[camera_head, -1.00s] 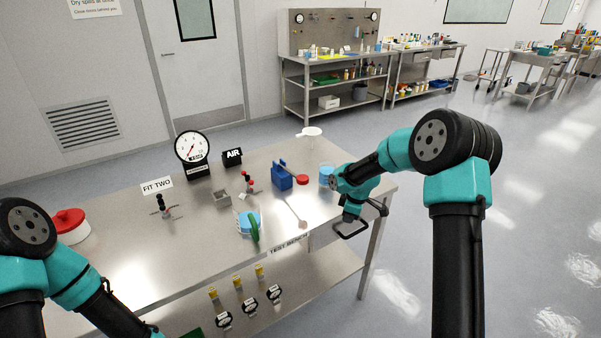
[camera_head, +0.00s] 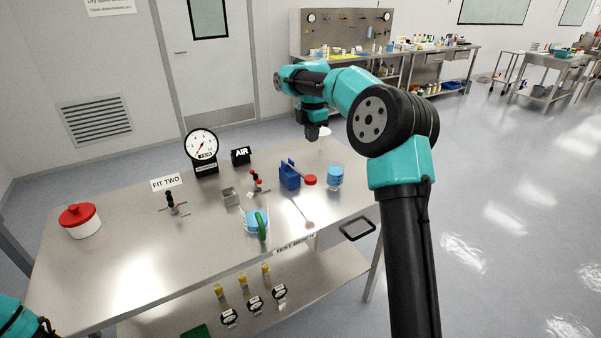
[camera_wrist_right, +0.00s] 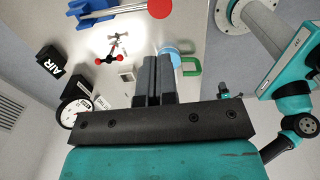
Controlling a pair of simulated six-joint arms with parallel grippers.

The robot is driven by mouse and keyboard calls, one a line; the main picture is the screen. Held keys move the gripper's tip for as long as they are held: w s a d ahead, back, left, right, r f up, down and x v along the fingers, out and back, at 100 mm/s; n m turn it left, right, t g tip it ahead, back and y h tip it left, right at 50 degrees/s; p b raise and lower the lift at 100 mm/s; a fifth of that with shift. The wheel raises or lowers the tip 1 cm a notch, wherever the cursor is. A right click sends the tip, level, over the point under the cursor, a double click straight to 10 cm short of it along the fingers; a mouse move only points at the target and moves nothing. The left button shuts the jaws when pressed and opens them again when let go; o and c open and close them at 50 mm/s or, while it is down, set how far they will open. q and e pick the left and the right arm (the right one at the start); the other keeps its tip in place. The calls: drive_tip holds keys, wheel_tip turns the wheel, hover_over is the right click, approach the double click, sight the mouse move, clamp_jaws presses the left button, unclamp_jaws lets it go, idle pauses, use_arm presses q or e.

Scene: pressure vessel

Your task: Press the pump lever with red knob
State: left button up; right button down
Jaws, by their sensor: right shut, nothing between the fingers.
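The pump is a blue block (camera_head: 289,176) near the right end of the steel bench. Its lever ends in a red knob (camera_head: 310,180) on the right side. In the right wrist view the metal lever (camera_wrist_right: 112,14) and red knob (camera_wrist_right: 159,8) show at the top edge, beyond my fingers. My right gripper (camera_head: 313,135) hangs above and behind the pump, pointing down, apart from the knob. Its fingers (camera_wrist_right: 154,80) are shut with nothing between them. My left gripper is out of the head view; only part of my left arm shows at the bottom left corner.
A blue-filled clear jar (camera_head: 335,178) stands just right of the knob. A small red-handled valve (camera_head: 257,182), a pressure gauge (camera_head: 201,148), an AIR block (camera_head: 241,155) and a green-handled cup (camera_head: 258,226) are left of it. A red-lidded pot (camera_head: 79,219) stands far left.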

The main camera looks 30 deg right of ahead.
sight(311, 178)
drive_tip(key=shift+d+f, duration=0.1)
drive_tip(key=shift+f, duration=0.05)
wheel_tip(311, 178, down, 14)
drive_tip(key=shift+r, duration=0.1)
idle(0.7)
